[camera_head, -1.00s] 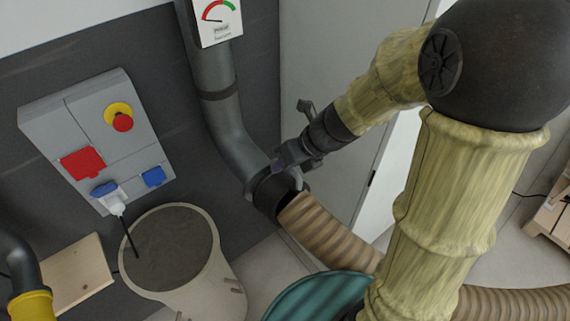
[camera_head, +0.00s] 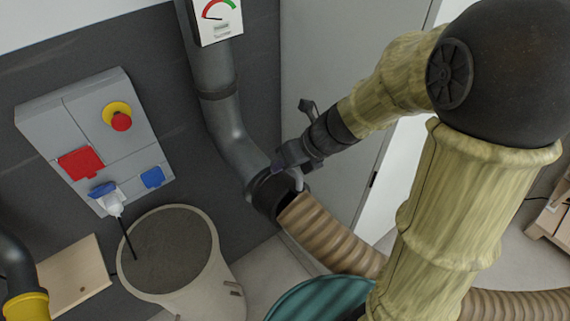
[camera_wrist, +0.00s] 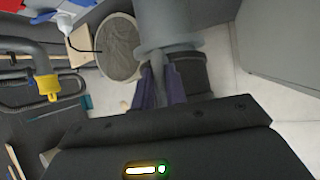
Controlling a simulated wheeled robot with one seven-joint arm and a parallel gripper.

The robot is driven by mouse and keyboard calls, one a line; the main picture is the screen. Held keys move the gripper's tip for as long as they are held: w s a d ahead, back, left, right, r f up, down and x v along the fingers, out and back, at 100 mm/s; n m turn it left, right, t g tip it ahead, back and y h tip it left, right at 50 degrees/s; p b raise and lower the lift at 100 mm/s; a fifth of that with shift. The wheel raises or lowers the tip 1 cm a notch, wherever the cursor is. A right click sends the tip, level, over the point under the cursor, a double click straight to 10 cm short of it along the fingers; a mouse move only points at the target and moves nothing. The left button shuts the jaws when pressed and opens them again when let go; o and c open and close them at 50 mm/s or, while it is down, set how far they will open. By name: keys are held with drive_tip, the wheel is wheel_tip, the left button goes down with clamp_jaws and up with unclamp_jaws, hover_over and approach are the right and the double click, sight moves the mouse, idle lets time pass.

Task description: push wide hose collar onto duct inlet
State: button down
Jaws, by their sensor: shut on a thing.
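The grey duct (camera_head: 232,145) comes down the wall and bends to the right at its lower end. It also shows in the wrist view (camera_wrist: 168,22), with a wider flange at its end. The black wide hose collar (camera_head: 266,196), on the end of the brown ribbed hose (camera_head: 330,236), lies in line with the duct end and meets it. I cannot tell how far the collar is over the inlet. My gripper (camera_head: 292,174) is shut on the collar at its upper right side. In the wrist view the collar (camera_wrist: 192,74) is beside the purple fingers, partly hidden.
A round grey-topped bin (camera_head: 168,250) stands below the duct. A grey switch box (camera_head: 75,110) with a plugged cable is on the wall at left. A teal round thing (camera_head: 318,298) lies below the hose. A pale door (camera_head: 330,90) is behind my arm.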

drive_tip(key=shift+w+a+r+m+t+y+b, duration=0.25)
drive_tip(key=shift+t+b, duration=0.6)
drive_tip(key=shift+b, duration=1.6)
drive_tip(key=shift+w+f+m+t+y+b, duration=0.1)
drive_tip(key=shift+t+y+b, duration=0.55)
drive_tip(key=shift+b, duration=1.85)
drive_tip(key=shift+w+a+r+m+t+y+b, duration=0.15)
drive_tip(key=shift+t+b, duration=0.85)
drive_tip(key=shift+b, duration=1.45)
idle(0.6)
